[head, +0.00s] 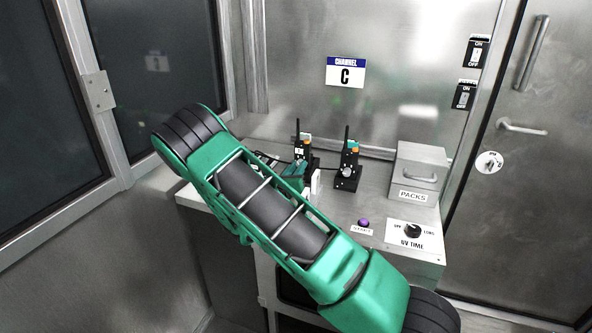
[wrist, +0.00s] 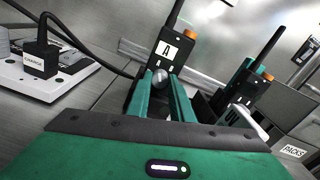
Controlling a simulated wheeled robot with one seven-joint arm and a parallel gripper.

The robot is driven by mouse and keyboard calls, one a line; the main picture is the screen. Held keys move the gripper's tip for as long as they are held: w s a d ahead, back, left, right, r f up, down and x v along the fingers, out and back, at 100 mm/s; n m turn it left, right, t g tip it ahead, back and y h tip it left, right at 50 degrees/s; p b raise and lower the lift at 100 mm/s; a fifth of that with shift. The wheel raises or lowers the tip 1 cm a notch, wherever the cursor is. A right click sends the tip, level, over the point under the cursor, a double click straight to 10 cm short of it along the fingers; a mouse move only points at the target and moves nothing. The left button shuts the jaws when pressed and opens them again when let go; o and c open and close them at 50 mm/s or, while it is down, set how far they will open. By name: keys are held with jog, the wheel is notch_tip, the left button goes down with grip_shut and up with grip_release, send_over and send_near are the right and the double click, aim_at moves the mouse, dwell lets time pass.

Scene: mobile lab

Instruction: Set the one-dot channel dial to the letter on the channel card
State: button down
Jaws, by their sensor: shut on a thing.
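A dark radio (wrist: 172,48) with an antenna and an orange top part shows the letter A on a white label. A second, similar radio (wrist: 250,88) stands to its right; in the head view it is the right-hand one (head: 348,165). My gripper (wrist: 163,88) is shut on a small silver dial (wrist: 160,76) at the front of the radio labelled A. My fingers hide part of the dial. I cannot make out any dots.
A white charger plate (wrist: 38,78) with a cabled plug lies left of the radios. A PACKS box (head: 420,172), a purple button (head: 364,222) and a UV TIME knob (head: 412,230) are on the right of the counter. Two on/off switches are on the wall.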

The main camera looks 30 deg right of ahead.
jog(key=m, duration=1.2)
jog(key=shift+m, duration=0.4)
dwell(0.4)
jog(key=c, duration=1.6)
grip_release()
jog(key=shift+o, duration=0.2)
jog(key=shift+s+f, duration=0.1)
